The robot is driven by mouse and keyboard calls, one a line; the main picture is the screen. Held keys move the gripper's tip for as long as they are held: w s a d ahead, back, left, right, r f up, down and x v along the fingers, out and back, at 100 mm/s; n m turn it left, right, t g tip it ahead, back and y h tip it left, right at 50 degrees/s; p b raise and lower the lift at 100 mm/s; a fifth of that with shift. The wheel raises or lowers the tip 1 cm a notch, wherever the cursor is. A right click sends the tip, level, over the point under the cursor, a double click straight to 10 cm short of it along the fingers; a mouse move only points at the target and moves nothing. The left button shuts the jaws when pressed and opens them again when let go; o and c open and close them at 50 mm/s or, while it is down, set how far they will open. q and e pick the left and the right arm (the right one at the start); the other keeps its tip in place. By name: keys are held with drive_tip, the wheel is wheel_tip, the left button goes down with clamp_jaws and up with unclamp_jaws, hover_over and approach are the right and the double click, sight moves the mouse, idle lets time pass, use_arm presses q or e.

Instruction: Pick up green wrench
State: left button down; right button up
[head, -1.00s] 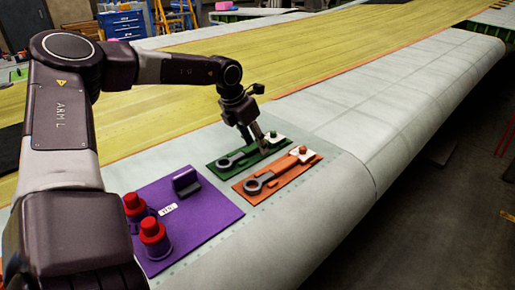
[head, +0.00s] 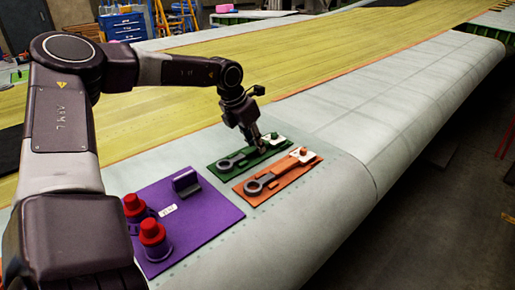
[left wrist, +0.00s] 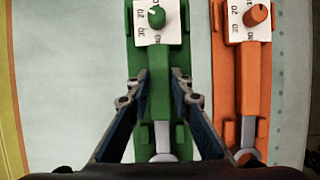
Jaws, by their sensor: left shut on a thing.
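The green wrench (head: 237,160) lies in its green tray (head: 222,172) on the grey wing surface; its ring end faces the left of the head view. My left gripper (head: 261,146) is down over the wrench's handle, near the end by the white dial. In the left wrist view, the fingers (left wrist: 159,82) stand on both sides of the green handle (left wrist: 159,95), shut on it. The wrench still looks level in the tray. The fingers hide part of the handle in the head view. My right gripper is out of view.
An orange tray (head: 243,190) with an orange wrench (head: 271,180) lies close beside the green one. A purple mat (head: 205,213) with red-capped items (head: 152,230) is at the left. The wing surface to the right is clear.

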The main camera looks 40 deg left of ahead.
use_arm(q)
drive_tip(key=shift+r+p, duration=0.25)
drive_tip(key=shift+p, duration=0.25)
drive_tip(key=shift+w+a+r+b, duration=0.1)
drive_tip(key=shift+w+r+b, duration=0.05)
drive_tip(key=shift+r+b, duration=0.2)
wheel_tip(320, 180, up, 27)
drive_tip(key=b, duration=0.1)
